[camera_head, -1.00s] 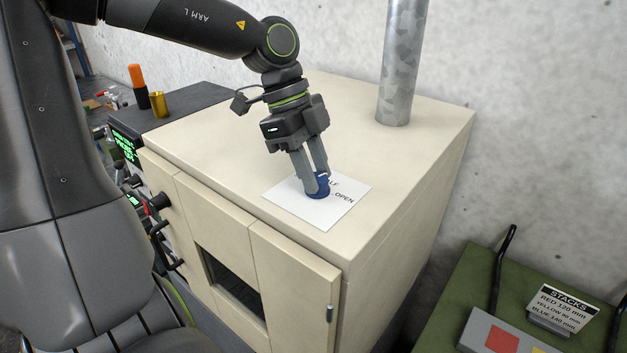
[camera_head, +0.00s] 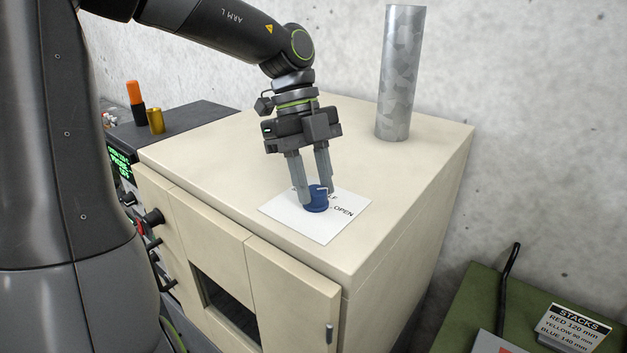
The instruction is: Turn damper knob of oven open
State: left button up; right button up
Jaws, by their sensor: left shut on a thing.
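The blue damper knob (camera_head: 316,203) stands on a white label sheet (camera_head: 290,217) on top of the cream oven (camera_head: 215,165). The label shows "OPEN" to the right of the knob and another word, partly hidden, behind it. My left gripper (camera_head: 317,197) points down from above and is shut on the knob, with one finger on each side. A small white mark shows on the knob's top near the right finger. My right gripper is not in view.
A grey metal flue pipe (camera_head: 400,75) rises from the oven's back right. An orange-and-black object (camera_head: 136,100) and a brass cylinder (camera_head: 156,121) stand on the dark surface at left. A green table (camera_head: 470,305) with a "STACKS" sign (camera_head: 574,326) is at lower right.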

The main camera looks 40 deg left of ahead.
pick_arm(q)
jog(key=o, duration=1)
jog(key=shift+w+a+r, duration=0.15)
jog(key=shift+a+r, duration=0.1)
jog(key=shift+r, duration=0.25)
jog(key=b+v, duration=0.1)
jog(key=v, duration=0.3)
jog(key=shift+a+r, duration=0.1)
jog(key=shift+r, duration=0.1)
jog(key=p+v, duration=0.5)
jog(key=v, duration=0.7)
jog(key=shift+f, duration=0.1)
